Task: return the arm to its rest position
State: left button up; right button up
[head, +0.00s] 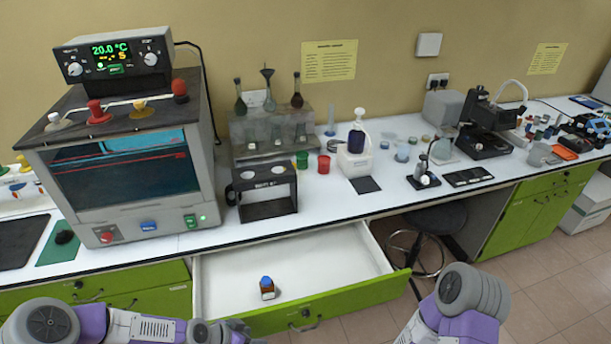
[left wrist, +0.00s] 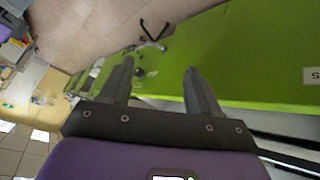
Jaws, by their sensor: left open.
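My left arm (head: 110,328) comes in along the bottom left of the head view, low in front of the green cabinets. In the left wrist view my left gripper (left wrist: 160,78) has its two fingers apart, with nothing between them. A green drawer or cabinet front (left wrist: 240,55) lies beyond the fingers; I cannot tell whether they touch it. My right arm (head: 462,300) shows at the bottom right of the head view, but its gripper is out of the picture.
A drawer (head: 345,300) stands pulled out, holding a small brown bottle (head: 267,293) with a blue cap. The white bench (head: 235,238) above carries an oven-like device (head: 125,170), a dark rack (head: 265,208) and glassware. A stool (head: 440,220) stands under the bench.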

pick_arm(q)
jog(key=s+d+f+n+g+y, duration=0.1)
jog(key=s+d+f+n, duration=0.1)
jog(key=s+f+n, duration=0.2)
jog(key=s+d+f+n+g+y, duration=0.1)
jog(key=s+f+n, duration=0.4)
jog(key=s, duration=0.5)
jog(key=shift+d+f+n+g, duration=0.35)
jog(key=shift+d+g, duration=0.35)
jog(key=shift+d, duration=0.35)
